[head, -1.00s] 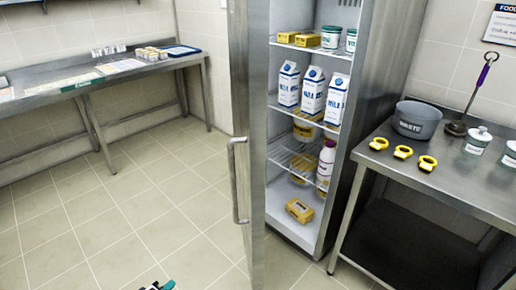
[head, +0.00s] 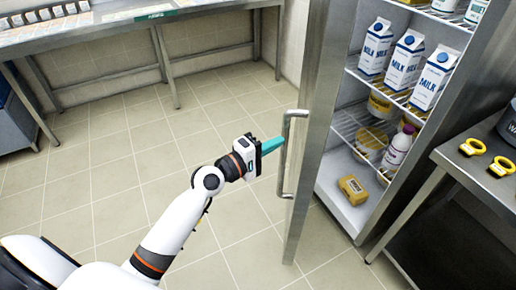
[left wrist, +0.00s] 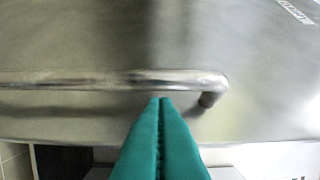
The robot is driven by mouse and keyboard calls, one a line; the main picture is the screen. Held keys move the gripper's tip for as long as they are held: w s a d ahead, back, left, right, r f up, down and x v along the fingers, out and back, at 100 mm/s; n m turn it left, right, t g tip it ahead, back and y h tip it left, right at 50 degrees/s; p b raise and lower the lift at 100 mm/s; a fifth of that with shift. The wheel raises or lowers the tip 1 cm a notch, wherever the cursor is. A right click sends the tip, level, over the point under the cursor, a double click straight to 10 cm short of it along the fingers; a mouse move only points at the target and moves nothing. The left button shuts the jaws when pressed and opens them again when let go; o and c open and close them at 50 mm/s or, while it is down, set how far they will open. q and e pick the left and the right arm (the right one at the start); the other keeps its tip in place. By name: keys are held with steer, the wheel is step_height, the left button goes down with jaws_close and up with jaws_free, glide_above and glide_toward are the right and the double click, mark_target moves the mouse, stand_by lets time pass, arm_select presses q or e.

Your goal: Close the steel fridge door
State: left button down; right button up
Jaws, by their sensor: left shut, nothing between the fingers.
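The steel fridge door (head: 314,110) stands open in the head view, its outer face turned to the left. Its vertical bar handle (head: 285,150) is on that outer face. My left gripper (head: 276,145) is shut and empty, its teal fingertips at or very near the handle. In the left wrist view the shut fingertips (left wrist: 162,102) point at the handle bar (left wrist: 120,80), close to its bent end. I cannot tell whether they touch it. The open fridge (head: 345,195) shows its shelves. My right gripper is not in view.
A steel table (head: 470,185) with yellow-handled items is right of the fridge. A steel bench (head: 120,38) runs along the back wall. The tiled floor left of the door is clear.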

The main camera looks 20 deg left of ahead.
arm_select(q)
steer(key=shift+w+d+p, duration=0.2)
steer(key=shift+w+d, duration=0.15)
steer(key=shift+d, duration=0.35)
steer(key=shift+w+d+p, duration=0.2)
steer(key=shift+w+d, duration=0.1)
steer(key=shift+d, duration=0.45)
steer(key=shift+w+d+p, duration=0.2)
steer(key=shift+w+d, duration=0.15)
steer(key=shift+d, duration=0.35)
steer(key=shift+d, duration=0.1)
